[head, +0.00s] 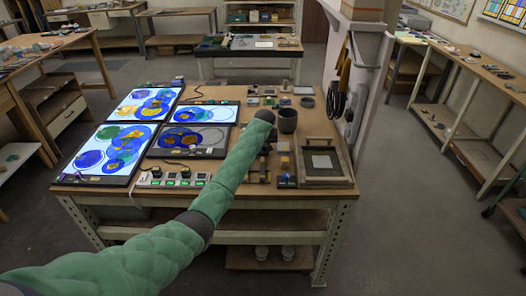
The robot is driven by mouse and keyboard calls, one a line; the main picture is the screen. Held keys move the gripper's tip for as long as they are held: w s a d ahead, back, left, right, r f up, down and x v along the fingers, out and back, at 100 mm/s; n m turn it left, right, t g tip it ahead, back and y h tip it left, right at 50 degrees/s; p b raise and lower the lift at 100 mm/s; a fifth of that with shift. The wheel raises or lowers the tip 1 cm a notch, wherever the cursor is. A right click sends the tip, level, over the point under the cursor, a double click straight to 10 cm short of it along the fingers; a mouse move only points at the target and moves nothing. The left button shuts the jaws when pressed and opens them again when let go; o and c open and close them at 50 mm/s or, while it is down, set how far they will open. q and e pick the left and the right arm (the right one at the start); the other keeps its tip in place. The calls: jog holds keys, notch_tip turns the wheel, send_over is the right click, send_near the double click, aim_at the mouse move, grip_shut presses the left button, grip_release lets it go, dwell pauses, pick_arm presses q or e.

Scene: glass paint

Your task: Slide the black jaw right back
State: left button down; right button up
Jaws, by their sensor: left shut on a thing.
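My left arm reaches in from the lower left over the wooden worktable (235,165). My left gripper (267,146) is small and dark, pointing down at the table's right half. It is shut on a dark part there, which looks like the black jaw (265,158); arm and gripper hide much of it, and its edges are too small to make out. My right gripper is not in view.
A dark grey cup (288,121) stands close to the right of my left wrist. A wooden frame tray (325,182) lies at the table's right edge. Lit panels with coloured glass discs (110,150) cover the left half. A post (352,85) rises behind the right corner.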

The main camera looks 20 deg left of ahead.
pick_arm(q)
jog(key=shift+f, duration=0.15)
jog(key=c, duration=1.3)
grip_release()
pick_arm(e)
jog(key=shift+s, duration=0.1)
pick_arm(q)
jog(key=shift+s+r, duration=0.1)
jog(key=shift+r, duration=0.15)
jog(key=shift+s+d+r+b, duration=0.1)
jog(key=shift+r+b, duration=0.2)
jog(key=shift+b, duration=0.1)
jog(key=b+v, duration=0.2)
jog(key=v, duration=0.4)
jog(key=shift+s+r, duration=0.15)
jog(key=shift+r, duration=0.15)
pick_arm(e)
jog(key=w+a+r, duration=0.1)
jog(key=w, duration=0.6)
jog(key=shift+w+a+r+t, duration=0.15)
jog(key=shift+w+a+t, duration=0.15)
